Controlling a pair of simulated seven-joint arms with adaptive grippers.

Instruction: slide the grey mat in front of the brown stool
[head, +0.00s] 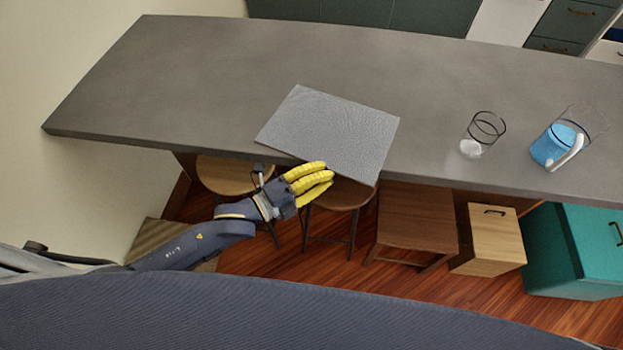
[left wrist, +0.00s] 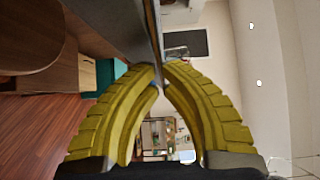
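The grey mat (head: 335,125) lies at an angle on the grey counter, its near corner reaching slightly past the front edge. My left gripper (head: 328,172) is at the mat's near edge. In the left wrist view its yellow fingertips (left wrist: 158,68) meet on the thin mat edge, seen edge-on. A brown round stool (head: 343,196) stands under the counter just below the mat, partly hidden by the yellow fingers. A brown square stool (head: 418,212) stands to its right. A lighter round stool (head: 226,176) is to the left. My right gripper is out of view.
The counter (head: 180,80) is clear left of the mat. To the right stand a clear glass (head: 485,130) and a clear container with blue contents (head: 570,140). A wooden drawer unit (head: 490,240) and a teal cabinet (head: 575,250) are below on the right.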

